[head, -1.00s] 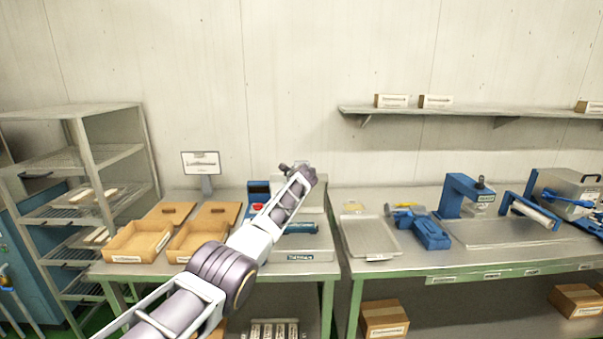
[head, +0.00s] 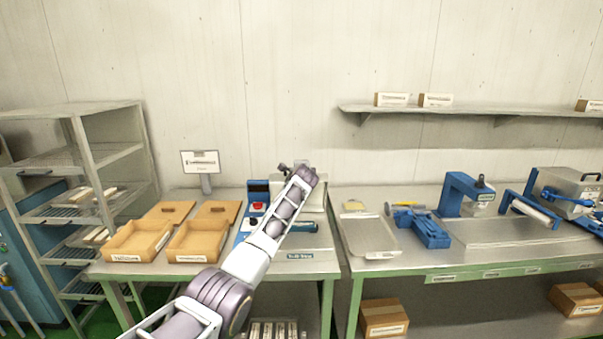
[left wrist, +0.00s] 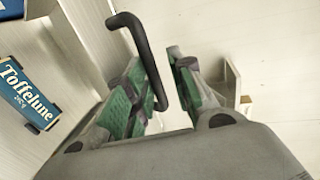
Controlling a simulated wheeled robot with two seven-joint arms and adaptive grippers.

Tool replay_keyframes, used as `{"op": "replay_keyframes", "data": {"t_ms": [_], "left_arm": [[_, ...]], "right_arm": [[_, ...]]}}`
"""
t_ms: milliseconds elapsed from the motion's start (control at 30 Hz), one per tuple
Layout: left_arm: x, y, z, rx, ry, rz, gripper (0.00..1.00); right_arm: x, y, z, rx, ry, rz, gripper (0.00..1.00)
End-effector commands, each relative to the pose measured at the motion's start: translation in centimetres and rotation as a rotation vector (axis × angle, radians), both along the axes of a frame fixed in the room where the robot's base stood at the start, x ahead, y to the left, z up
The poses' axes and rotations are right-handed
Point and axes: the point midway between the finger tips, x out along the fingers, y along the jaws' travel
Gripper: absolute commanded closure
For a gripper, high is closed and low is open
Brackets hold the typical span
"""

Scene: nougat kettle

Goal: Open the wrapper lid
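The wrapper (head: 258,190) stands at the right end of the left table, a blue and light grey machine with a red button, partly hidden behind my left arm. My left gripper (head: 298,168) is over its back part, small and hard to read in the head view. In the left wrist view, my left gripper (left wrist: 168,90) has its two green-padded fingers apart. A black bent handle (left wrist: 143,45) reaches in between them, close to the left finger; I cannot tell if it touches. The wrapper's lid is mostly hidden by my arm. My right gripper is not in view.
Two wooden boxes (head: 137,256) sit left of the wrapper, with a sign (head: 201,163) behind. A metal tray (head: 369,250) and blue tools (head: 428,235) lie on the right table. A blue Toffelune label (left wrist: 27,93) shows in the left wrist view.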

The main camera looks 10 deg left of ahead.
Motion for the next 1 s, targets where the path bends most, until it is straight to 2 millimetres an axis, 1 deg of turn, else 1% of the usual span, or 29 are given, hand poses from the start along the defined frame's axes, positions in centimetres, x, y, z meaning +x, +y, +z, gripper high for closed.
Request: {"op": "replay_keyframes", "data": {"t_ms": [33,67,467,1000], "left_arm": [[-0.2,-0.1,0.5,0.001,-0.008,-0.002,0.8],[-0.3,-0.2,0.6,0.002,-0.009,-0.002,0.8],[-2.1,-0.6,0.9,0.002,-0.007,-0.002,0.8],[-5.0,-1.4,1.3,0.002,-0.004,-0.001,0.8]], "right_arm": [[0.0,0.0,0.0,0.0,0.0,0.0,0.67],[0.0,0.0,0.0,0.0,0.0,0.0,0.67],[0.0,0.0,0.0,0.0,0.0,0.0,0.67],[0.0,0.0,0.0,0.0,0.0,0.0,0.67]]}}
